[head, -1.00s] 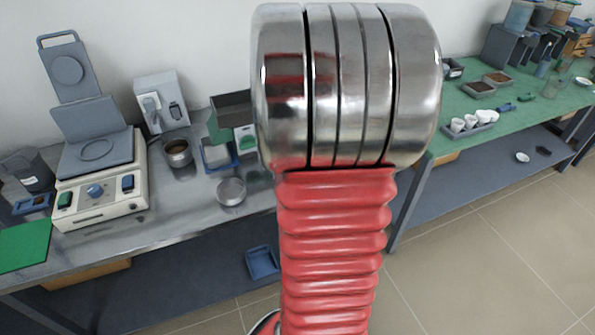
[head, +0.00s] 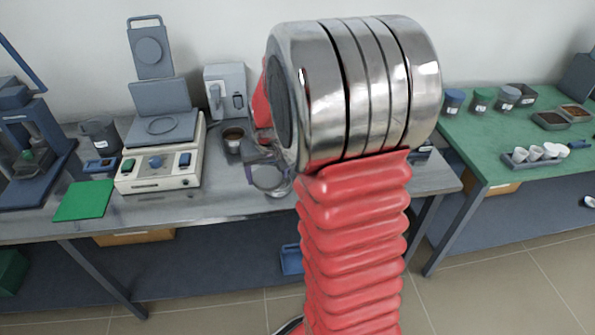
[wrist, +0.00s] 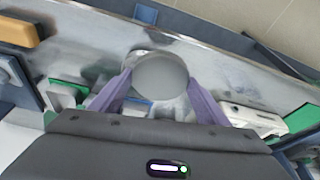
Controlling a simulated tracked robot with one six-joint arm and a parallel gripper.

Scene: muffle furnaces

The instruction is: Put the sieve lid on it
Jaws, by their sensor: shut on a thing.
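My gripper (wrist: 157,84) is shut on a round grey disc, which looks like the sieve lid (wrist: 161,76), held between two purple fingers in the wrist view. A shiny metal rim (wrist: 134,58) shows partly behind the lid; it looks like the sieve, but most of it is hidden. In the head view my gripper (head: 268,177) is above the grey bench beside my arm, which hides part of it. A round silver thing (head: 279,193) shows just below the fingers. I cannot tell whether the lid touches it.
A metal pot with brown contents (head: 233,139) stands behind and left of my gripper. A cream device with an open grey plate (head: 160,168) stands further left. A grey-white box (head: 226,92) is at the wall. The bench's front edge (head: 230,213) is close.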

